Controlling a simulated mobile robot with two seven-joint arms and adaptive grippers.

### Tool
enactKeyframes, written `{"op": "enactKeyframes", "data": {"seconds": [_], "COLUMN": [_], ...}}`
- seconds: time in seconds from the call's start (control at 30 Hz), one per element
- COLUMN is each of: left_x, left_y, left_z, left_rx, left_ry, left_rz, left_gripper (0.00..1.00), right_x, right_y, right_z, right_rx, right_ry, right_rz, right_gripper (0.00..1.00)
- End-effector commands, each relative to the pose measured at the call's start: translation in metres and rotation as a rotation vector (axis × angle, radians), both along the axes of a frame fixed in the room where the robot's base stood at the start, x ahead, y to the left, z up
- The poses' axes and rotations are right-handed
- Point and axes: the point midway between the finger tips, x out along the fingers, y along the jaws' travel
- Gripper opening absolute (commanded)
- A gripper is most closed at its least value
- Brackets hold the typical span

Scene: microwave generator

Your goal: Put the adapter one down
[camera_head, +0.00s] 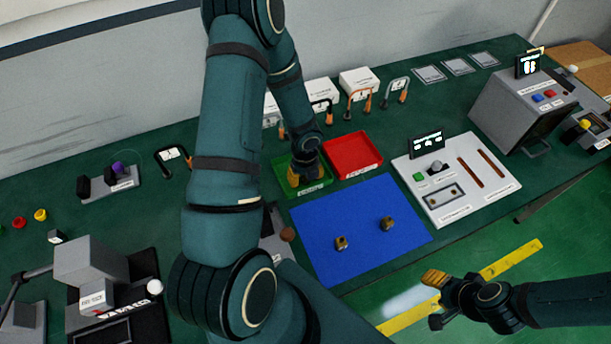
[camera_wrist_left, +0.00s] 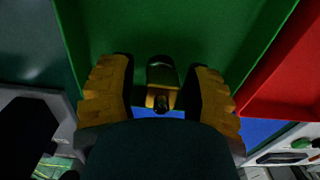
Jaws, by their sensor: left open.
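My left gripper (camera_head: 303,175) is lowered over the green tray (camera_head: 279,166) at the back of the blue mat. In the left wrist view its two yellow fingers (camera_wrist_left: 160,95) are open, with gaps on both sides of a small brass-and-dark adapter (camera_wrist_left: 162,76) between them. The adapter is against the green tray floor (camera_wrist_left: 150,25); the head view hides it behind the gripper. Two other brass adapters, one at the front (camera_head: 341,243) and one farther right (camera_head: 388,223), stand on the blue mat (camera_head: 330,215). My right gripper (camera_head: 436,278) is off the table at lower right, its opening unclear.
A red tray (camera_head: 353,155) adjoins the green tray on the right. A white panel (camera_head: 456,190) with a knob and slots lies right of the mat. White boxes (camera_head: 358,82) and coiled-handle leads stand behind. A grey device (camera_head: 520,105) stands at right.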

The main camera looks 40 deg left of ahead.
Motion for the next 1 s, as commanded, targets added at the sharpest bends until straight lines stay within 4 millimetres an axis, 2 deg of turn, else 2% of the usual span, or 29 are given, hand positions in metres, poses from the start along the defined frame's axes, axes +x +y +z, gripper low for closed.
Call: {"op": "enactKeyframes", "data": {"seconds": [0.17, 0.4, 0.6, 0.8, 1.0], "left_x": [0.0, 0.0, 0.0, 0.0, -0.001], "left_y": [0.001, 0.001, 0.001, 0.001, 0.0], "left_z": [0.017, 0.067, 0.102, 0.12, 0.123], "left_rx": [0.0, 0.001, 0.0, 0.0, -0.001], "left_ry": [-0.002, -0.004, -0.001, 0.0, 0.0], "left_rz": [0.004, 0.004, 0.002, 0.001, 0.0], "left_gripper": [0.49, 0.49, 0.49, 0.49, 0.49], "right_x": [0.0, 0.0, 0.0, 0.0, 0.001], "right_y": [0.0, 0.0, 0.0, 0.0, 0.0], "right_z": [0.007, 0.018, 0.025, 0.028, 0.028], "right_rx": [0.001, 0.002, 0.002, 0.002, 0.002], "right_ry": [0.0, 0.0, 0.0, 0.001, 0.001], "right_rz": [0.0, 0.002, 0.004, 0.005, 0.005], "right_gripper": [0.47, 0.47, 0.47, 0.47, 0.47]}}
